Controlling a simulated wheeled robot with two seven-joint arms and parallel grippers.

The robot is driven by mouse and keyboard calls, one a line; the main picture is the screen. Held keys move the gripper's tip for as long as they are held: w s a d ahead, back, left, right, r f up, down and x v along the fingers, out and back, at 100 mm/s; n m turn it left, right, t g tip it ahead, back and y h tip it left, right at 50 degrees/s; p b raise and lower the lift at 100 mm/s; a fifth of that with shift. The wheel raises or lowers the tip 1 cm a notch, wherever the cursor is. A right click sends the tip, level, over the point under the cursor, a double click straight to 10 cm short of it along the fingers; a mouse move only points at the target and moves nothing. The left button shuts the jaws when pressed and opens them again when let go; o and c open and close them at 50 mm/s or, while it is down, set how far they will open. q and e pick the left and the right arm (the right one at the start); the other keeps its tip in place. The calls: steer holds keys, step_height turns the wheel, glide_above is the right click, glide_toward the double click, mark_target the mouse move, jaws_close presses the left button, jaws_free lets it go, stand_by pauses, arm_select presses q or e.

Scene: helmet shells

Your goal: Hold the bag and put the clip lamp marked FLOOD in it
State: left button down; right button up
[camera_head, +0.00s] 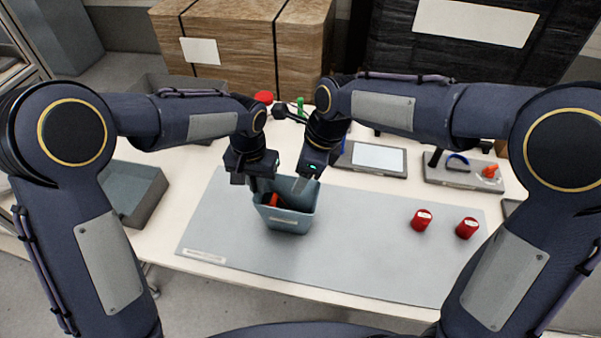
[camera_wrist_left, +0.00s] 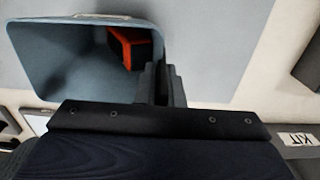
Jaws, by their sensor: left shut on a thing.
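The blue-grey bag (camera_head: 288,222) stands open on the grey mat, left of its middle. It fills the upper left of the left wrist view (camera_wrist_left: 65,62). My left gripper (camera_head: 262,187) is shut on the bag's wall at the rim; its fingers also show in the left wrist view (camera_wrist_left: 160,88). An orange-red and dark block-like thing (camera_head: 275,201) lies inside the bag, also in the left wrist view (camera_wrist_left: 130,47). No mark on it is readable. My right gripper (camera_head: 303,184) is over the bag's right side; its jaw opening is unclear. Two red round things (camera_head: 421,220) (camera_head: 467,228) stand on the mat at right, their labels unreadable.
The grey mat (camera_head: 350,250) is clear between the bag and the red things. A grey bin (camera_head: 135,190) stands at left. Trays (camera_head: 372,158) (camera_head: 462,172) with small items line the back. Large wrapped boxes (camera_head: 240,45) stand behind the table.

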arm_select(q)
steer(key=shift+a, duration=0.1)
steer(key=c, duration=1.5)
jaws_free()
steer(key=shift+w+r, duration=0.1)
steer(key=shift+r, duration=0.05)
step_height(320, 180, up, 7)
steer(key=shift+f, duration=0.1)
steer(key=shift+r+p, duration=0.4)
steer(key=shift+r, duration=0.3)
step_height(320, 180, up, 6)
steer(key=p, duration=0.5)
